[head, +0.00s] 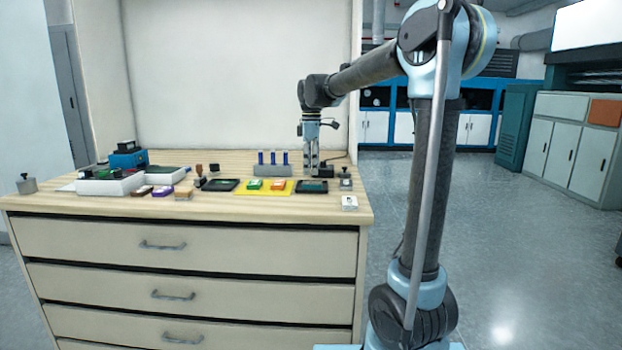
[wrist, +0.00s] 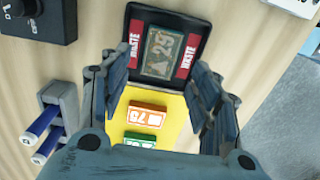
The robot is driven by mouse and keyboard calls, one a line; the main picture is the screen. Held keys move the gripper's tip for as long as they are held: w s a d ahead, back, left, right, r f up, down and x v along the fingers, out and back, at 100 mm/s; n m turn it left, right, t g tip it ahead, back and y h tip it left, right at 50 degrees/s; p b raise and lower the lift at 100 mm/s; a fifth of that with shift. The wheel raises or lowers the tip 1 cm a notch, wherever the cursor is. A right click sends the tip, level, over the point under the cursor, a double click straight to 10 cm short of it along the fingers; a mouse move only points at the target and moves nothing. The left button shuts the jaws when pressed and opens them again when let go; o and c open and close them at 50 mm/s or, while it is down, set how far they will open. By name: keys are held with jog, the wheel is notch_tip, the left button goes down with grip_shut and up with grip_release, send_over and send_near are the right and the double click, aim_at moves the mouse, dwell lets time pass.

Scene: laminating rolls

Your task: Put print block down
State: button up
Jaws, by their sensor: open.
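My gripper (wrist: 164,64) is open, its fingers spread apart with nothing between them; in the head view my gripper (head: 312,172) points down over the right part of the worktop. A dark, worn print block (wrist: 162,52) marked with what looks like 29 lies in a black tray (wrist: 136,28) with red WASTE labels. The fingertips show on either side of the tray's near part, apart from the block. In the head view the tray (head: 312,191) is right below my gripper. An orange block (wrist: 147,114) and a green block (wrist: 140,138) lie on a yellow mat (wrist: 178,108).
A grey rack (head: 273,171) with blue-handled tools stands beside the mat. Another dark tray (head: 220,185) and several small blocks lie farther left. A grey weight (head: 346,182) and a white labelled item (head: 349,203) are near the right edge. The front strip of worktop is mostly clear.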

aim_at(312, 182)
notch_tip(312, 182, up, 7)
dwell(0.3)
jog(key=shift+f, duration=0.1)
